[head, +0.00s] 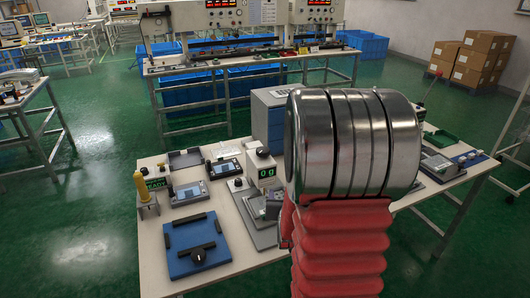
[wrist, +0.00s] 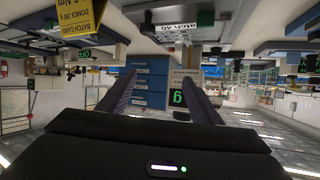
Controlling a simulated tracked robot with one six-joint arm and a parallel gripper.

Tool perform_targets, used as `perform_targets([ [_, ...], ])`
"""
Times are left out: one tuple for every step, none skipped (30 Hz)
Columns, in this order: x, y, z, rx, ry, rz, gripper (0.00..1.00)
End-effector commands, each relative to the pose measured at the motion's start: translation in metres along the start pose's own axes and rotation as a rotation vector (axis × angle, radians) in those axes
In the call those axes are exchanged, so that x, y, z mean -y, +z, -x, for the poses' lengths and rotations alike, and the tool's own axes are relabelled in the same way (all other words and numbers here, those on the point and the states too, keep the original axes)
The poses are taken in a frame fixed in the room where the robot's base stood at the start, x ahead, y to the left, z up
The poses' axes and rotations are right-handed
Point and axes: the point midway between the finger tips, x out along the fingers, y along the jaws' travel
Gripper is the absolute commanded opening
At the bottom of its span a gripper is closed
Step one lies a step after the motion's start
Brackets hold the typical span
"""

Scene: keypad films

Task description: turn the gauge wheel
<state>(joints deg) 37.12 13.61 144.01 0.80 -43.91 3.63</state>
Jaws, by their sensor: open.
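A white gauge box (head: 264,172) with green digits stands on the bench in the head view, just left of my arm. A round black knob (head: 262,153) sits at its top; I cannot tell if this is the gauge wheel. A blue plate (head: 190,247) at the bench's front left carries another black knob (head: 198,255). In the wrist view, which is upside down, my gripper (wrist: 159,75) is open with its two dark fingers apart and nothing between them. A white box with a green digit (wrist: 180,97) shows beyond, near the right finger. My arm hides part of the bench.
A yellow-handled tool (head: 141,186) stands upright at the bench's left. Small devices with screens (head: 190,192) lie behind the blue plate. A grey-blue drawer cabinet (head: 268,122) stands behind the gauge box and shows in the wrist view (wrist: 150,85).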

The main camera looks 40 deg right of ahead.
Motion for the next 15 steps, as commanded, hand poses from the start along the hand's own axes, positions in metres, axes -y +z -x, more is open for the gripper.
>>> perform_targets([
  [0.004,-0.008,-0.001,-0.045,-0.021,0.018,0.59],
  [0.007,-0.014,-0.001,-0.075,-0.035,0.028,0.59],
  [0.011,-0.023,-0.001,-0.116,-0.055,0.042,0.59],
  [0.015,-0.029,0.000,-0.147,-0.071,0.052,0.59],
  [0.019,-0.034,0.001,-0.177,-0.087,0.061,0.59],
  [0.024,-0.042,0.003,-0.217,-0.109,0.072,0.59],
  [0.028,-0.047,0.004,-0.246,-0.126,0.080,0.59],
  [0.031,-0.052,0.006,-0.272,-0.141,0.087,0.59],
  [0.036,-0.058,0.008,-0.305,-0.161,0.094,0.59],
  [0.039,-0.062,0.010,-0.327,-0.175,0.099,0.59],
  [0.042,-0.065,0.012,-0.347,-0.187,0.103,0.59],
  [0.045,-0.069,0.014,-0.369,-0.201,0.106,0.59],
  [0.047,-0.071,0.015,-0.381,-0.209,0.109,0.59],
  [0.049,-0.073,0.017,-0.392,-0.215,0.110,0.59],
  [0.050,-0.074,0.018,-0.400,-0.221,0.111,0.59],
])
